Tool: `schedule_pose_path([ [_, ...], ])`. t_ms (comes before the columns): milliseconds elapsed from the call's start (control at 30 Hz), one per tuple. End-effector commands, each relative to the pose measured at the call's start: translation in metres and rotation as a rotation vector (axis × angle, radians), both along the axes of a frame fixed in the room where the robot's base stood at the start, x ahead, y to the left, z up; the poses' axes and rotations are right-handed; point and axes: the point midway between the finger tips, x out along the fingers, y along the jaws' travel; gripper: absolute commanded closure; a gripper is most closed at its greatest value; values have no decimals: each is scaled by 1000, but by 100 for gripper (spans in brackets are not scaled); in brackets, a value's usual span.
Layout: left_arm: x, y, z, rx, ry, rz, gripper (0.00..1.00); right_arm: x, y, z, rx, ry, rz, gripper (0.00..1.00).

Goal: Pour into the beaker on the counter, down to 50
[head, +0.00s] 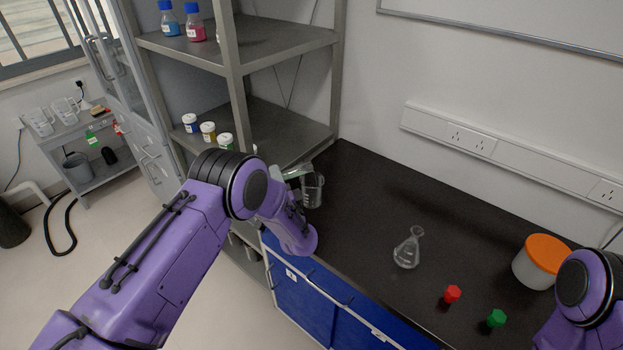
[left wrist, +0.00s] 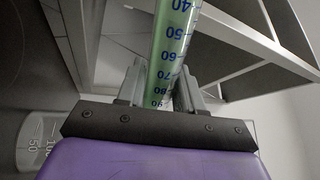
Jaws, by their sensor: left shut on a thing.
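My left gripper (left wrist: 160,90) is shut on a graduated cylinder (left wrist: 174,35) with blue numbers. Marks 40 to 90 show, and the part in view looks green; the liquid level cannot be read. In the head view the cylinder (head: 297,172) is tilted, its visible end by the top of a clear beaker (head: 312,192) on the black counter. My left arm hides most of the gripper. The beaker, with marks such as 50 and 100, also shows in the left wrist view (left wrist: 35,140). Its contents cannot be made out. My right gripper is out of view.
A metal shelf (head: 270,130) with jars rises behind the cylinder. The counter between beaker and flask is clear.

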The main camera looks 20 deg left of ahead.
Motion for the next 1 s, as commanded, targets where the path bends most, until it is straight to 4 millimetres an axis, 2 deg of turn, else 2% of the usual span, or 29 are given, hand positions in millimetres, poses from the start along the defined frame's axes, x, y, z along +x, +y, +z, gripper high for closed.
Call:
schedule_pose_path([
  [1000, -1, 2, 1, 34, 26, 3, 100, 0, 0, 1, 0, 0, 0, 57],
])
